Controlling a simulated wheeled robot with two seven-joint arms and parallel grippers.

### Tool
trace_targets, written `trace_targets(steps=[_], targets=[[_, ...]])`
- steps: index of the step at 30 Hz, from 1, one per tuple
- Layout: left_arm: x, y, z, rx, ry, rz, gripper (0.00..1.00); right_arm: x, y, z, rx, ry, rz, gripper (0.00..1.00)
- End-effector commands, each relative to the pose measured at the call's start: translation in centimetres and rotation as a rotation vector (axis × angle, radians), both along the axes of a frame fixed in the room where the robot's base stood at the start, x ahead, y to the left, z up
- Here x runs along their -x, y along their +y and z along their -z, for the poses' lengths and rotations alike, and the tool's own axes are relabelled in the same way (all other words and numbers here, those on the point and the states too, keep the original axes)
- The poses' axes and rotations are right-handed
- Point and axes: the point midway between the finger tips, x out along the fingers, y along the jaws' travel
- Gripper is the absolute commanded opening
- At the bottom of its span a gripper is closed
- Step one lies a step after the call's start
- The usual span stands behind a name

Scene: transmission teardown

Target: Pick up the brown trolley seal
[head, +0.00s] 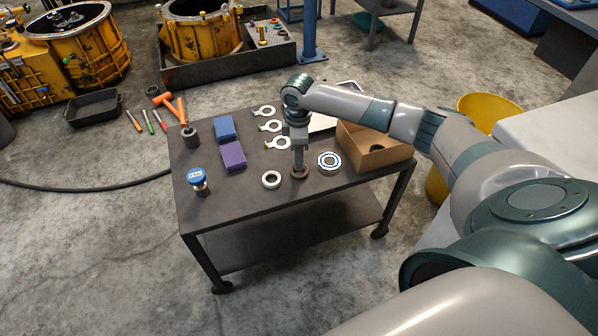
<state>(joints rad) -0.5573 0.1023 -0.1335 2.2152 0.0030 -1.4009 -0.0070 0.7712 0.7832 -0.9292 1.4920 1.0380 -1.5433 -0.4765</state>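The brown seal (300,175), a small dark brown ring, lies on the dark grey trolley top (250,200) near its front edge. My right gripper (299,166) points straight down at it from above. Its fingertips reach the ring or are just over it. The fingers are narrow at this size, and I cannot tell whether they are open or closed on the ring. The ring looks flat on the trolley top. My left gripper is out of view.
A white ring (271,179) lies just left of the seal, and a round bearing (329,162) to its right. A cardboard box (375,155) stands at the right end. Blue (225,128) and purple (233,156) blocks, a blue-topped jar (199,182) and several tagged metal rings (277,143) lie further left and behind.

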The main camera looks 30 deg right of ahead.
Motion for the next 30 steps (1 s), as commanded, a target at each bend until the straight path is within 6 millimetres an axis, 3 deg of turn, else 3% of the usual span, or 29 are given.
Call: trace_targets(steps=[5,19,23,30], targets=[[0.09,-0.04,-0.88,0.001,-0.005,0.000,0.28,0.01,0.00,1.41,0.000,0.000,0.000,0.29],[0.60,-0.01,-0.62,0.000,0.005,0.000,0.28,0.03,-0.02,1.47,0.001,-0.001,0.000,0.29],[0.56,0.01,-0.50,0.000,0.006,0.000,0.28,0.03,-0.02,1.47,0.001,-0.001,0.000,0.01],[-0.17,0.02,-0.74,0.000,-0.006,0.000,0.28,0.03,-0.02,1.46,0.001,-0.001,0.000,0.00]])
